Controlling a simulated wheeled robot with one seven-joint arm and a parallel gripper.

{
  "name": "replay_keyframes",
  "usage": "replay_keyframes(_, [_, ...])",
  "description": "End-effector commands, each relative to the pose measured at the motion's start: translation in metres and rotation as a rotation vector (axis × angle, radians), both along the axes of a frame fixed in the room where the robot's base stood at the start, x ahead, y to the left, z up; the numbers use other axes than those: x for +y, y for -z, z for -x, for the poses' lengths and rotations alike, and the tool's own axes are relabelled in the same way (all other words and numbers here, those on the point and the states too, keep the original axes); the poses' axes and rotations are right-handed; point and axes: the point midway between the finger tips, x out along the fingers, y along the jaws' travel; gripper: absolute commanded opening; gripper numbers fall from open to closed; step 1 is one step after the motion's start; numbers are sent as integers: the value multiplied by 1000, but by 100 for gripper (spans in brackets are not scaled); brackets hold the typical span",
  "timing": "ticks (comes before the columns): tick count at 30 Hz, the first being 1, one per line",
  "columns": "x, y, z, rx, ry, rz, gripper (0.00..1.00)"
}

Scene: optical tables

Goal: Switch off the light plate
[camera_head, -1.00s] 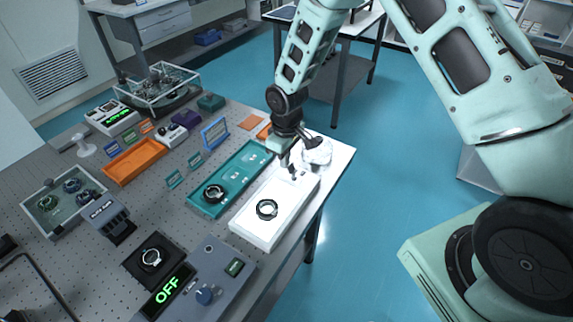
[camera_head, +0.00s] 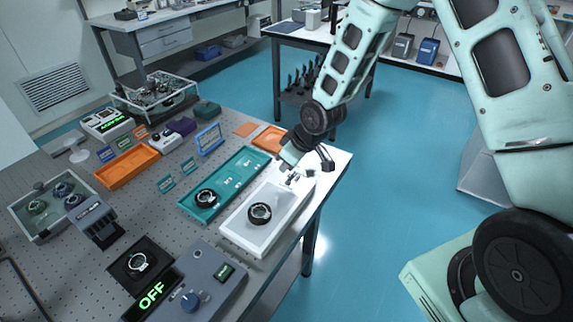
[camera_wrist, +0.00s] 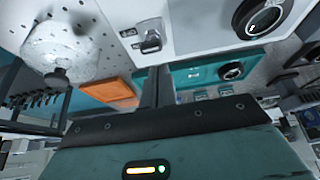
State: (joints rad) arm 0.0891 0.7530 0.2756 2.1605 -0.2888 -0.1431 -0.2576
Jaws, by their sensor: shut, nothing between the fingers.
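The light plate (camera_head: 239,236) is a long white slab along the table's right edge, with a dark ring-shaped part (camera_head: 260,213) on it. Its face looks dull white with visible shading, not glowing. A small switch (camera_wrist: 151,40) with dark labels beside it sits at the plate's far end in the wrist view. My gripper (camera_head: 291,180) is over that end, its fingers together and empty. The shut fingers also show in the wrist view (camera_wrist: 158,88), just below the switch; I cannot tell whether they touch it.
A teal tray (camera_head: 222,187) with another dark ring lies left of the plate. A grey control box (camera_head: 205,292) with a green OFF display is in front. A white rounded object (camera_wrist: 62,45) with a dark knob stands near the plate's end.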

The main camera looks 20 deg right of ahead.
Motion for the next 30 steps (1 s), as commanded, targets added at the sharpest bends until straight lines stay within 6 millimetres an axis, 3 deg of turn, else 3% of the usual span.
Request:
replay_keyframes(12, [0,-16,0,0,1,0,0])
replay_keyframes(24, [0,-17,-1,1,1,1,0])
replay_keyframes(30, [9,-32,-11,-1,3,0,0])
